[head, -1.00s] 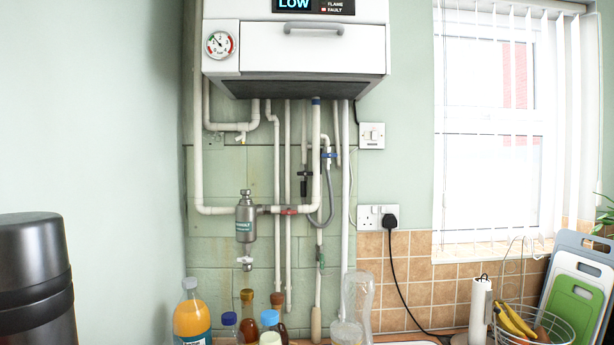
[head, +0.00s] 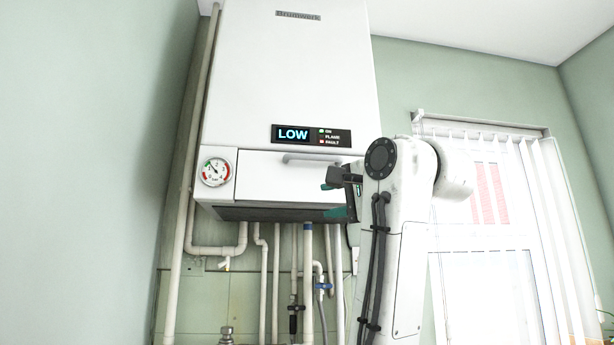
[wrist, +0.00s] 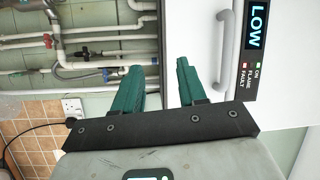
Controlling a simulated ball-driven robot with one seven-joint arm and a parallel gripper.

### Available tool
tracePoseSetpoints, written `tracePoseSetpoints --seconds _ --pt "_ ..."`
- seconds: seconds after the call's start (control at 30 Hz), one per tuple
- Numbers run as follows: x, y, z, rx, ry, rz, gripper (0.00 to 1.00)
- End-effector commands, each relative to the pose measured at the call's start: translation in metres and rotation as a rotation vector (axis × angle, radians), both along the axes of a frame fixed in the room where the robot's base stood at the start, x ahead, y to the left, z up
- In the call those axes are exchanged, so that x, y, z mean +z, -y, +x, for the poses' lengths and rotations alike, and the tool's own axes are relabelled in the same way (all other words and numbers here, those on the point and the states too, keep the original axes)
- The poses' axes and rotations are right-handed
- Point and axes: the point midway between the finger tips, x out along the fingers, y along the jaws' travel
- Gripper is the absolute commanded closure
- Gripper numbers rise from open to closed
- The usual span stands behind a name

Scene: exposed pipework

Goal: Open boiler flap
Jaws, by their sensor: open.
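The boiler flap (head: 262,176) is a white panel at the bottom of the white boiler (head: 290,70), shut flush in the head view. Its grey bar handle (head: 300,158) runs along the flap's upper edge; my gripper and arm hide its right end. My gripper (head: 328,199) has teal fingers, spread apart and empty, near the flap's right half, below the handle. The wrist view is turned sideways. There the open fingers (wrist: 158,64) point toward the flap (wrist: 186,32), and the handle (wrist: 224,50) lies to their right, outside the gap and apart from them.
A pressure gauge (head: 215,172) sits left of the flap. The display (head: 312,135) above the flap reads LOW. Several pipes (head: 263,290) run below the boiler. A window with blinds (head: 480,210) is on the right. A plugged socket (wrist: 74,106) shows in the wrist view.

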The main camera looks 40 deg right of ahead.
Motion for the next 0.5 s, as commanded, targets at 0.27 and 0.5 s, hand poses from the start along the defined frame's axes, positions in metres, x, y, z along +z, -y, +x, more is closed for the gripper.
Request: tracePoseSetpoints --seconds 0.27,0.5 --pt "0.078 -0.006 -0.046 0.001 0.127 0.06 0.59" --pt "0.09 -0.005 -0.042 0.002 0.141 0.068 0.59"
